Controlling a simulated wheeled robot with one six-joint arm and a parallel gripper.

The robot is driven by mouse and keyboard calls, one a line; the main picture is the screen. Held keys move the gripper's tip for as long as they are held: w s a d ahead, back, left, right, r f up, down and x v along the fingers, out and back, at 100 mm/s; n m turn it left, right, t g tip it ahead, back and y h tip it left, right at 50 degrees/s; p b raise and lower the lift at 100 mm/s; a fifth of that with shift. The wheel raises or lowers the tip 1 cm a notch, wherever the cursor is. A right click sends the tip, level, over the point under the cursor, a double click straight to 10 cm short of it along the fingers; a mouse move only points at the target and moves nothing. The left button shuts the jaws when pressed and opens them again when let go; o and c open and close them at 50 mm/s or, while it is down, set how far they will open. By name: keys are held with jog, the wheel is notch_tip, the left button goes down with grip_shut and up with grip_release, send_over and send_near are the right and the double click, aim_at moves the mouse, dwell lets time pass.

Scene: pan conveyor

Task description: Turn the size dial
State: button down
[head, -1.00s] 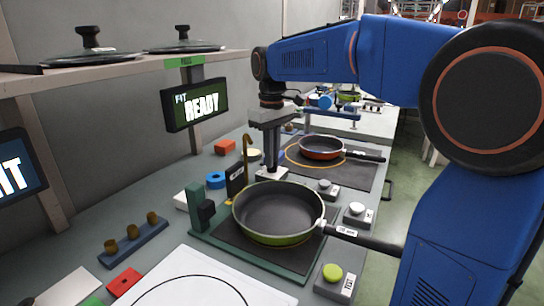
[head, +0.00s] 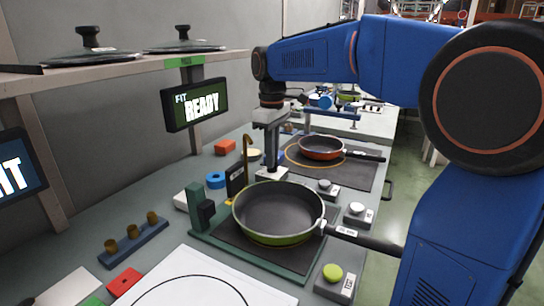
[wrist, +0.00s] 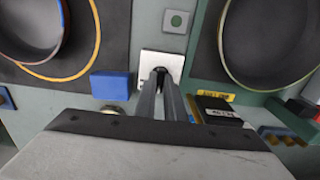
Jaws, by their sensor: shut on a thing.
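The size dial shows as a small dark knob (wrist: 160,72) on a white plate (wrist: 176,60) in the wrist view. In the head view the white plate (head: 271,174) lies on the bench just behind the green pan, and the knob is hidden by the fingers. My gripper (wrist: 161,82) points down over the plate with its two grey fingers close together, shut on the knob. In the head view my gripper (head: 271,162) stands upright at the plate.
A green pan (head: 279,211) sits close in front, its handle to the right. An orange pan (head: 321,148) lies behind on a dark mat. A hooked brass post (head: 246,152) stands close left. Button boxes (head: 326,189) line the right. A screen (head: 195,105) reads "FIT READY".

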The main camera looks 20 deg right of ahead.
jog(key=c, duration=1.8)
grip_release()
jog(key=shift+c, duration=0.2)
notch_tip(320, 180, up, 17)
jog(key=shift+r, duration=0.2)
